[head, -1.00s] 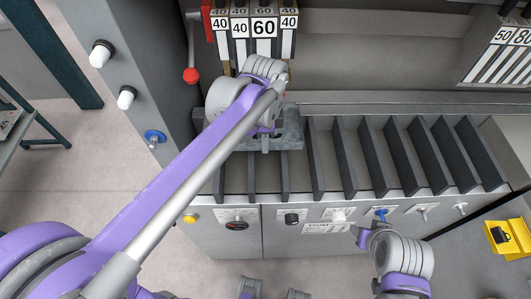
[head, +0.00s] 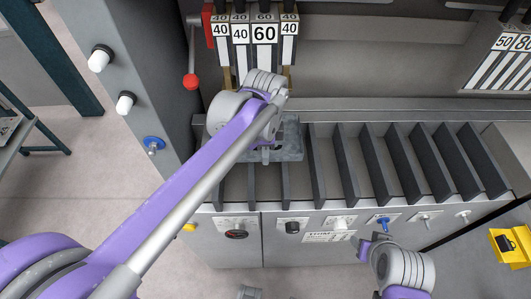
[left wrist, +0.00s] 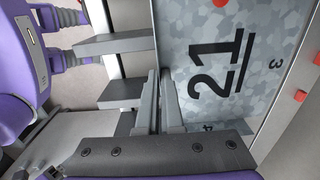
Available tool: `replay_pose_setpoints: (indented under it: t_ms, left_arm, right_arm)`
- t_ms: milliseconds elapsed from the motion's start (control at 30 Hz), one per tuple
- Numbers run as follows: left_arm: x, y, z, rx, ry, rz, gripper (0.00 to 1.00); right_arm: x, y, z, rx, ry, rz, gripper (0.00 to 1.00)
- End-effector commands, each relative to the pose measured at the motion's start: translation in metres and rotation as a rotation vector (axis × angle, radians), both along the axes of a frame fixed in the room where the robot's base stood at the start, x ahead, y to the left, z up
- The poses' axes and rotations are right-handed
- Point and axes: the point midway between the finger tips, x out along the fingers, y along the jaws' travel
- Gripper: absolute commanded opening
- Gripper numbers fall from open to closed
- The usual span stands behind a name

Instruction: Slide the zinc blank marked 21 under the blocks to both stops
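The zinc blank marked 21 (left wrist: 222,75) fills the right of the left wrist view, mottled grey with a large black 21. In the head view the blank (head: 291,142) lies flat at the left of the slatted bed, partly hidden by my left arm. The numbered blocks (head: 264,34) stand behind it, marked 40, 40, 60 and 40. My left gripper (head: 265,152) is over the blank; in the left wrist view its fingers (left wrist: 160,75) are nearly together at the blank's edge, with nothing seen between them. My right gripper (head: 365,246) hangs before the front panel, its fingers unclear. The stops cannot be made out.
Dark slats (head: 400,165) cross the bed to the right of the blank, with nothing on them. A red-knobbed lever (head: 191,81) is at the left of the blocks. More numbered blocks (head: 505,55) stand at the right. A yellow box (head: 510,245) is at the lower right.

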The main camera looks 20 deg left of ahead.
Motion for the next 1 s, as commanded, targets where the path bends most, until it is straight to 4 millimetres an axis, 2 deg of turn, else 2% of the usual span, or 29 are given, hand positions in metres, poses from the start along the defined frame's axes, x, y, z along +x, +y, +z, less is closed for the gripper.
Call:
replay_pose_setpoints:
  t_ms: [1000]
  left_arm:
    - [-0.0018, 0.0074, -0.0030, 0.000, 0.000, 0.001, 0.00]
  right_arm:
    - [-0.0005, 0.0000, -0.0017, 0.000, 0.001, 0.000, 0.52]
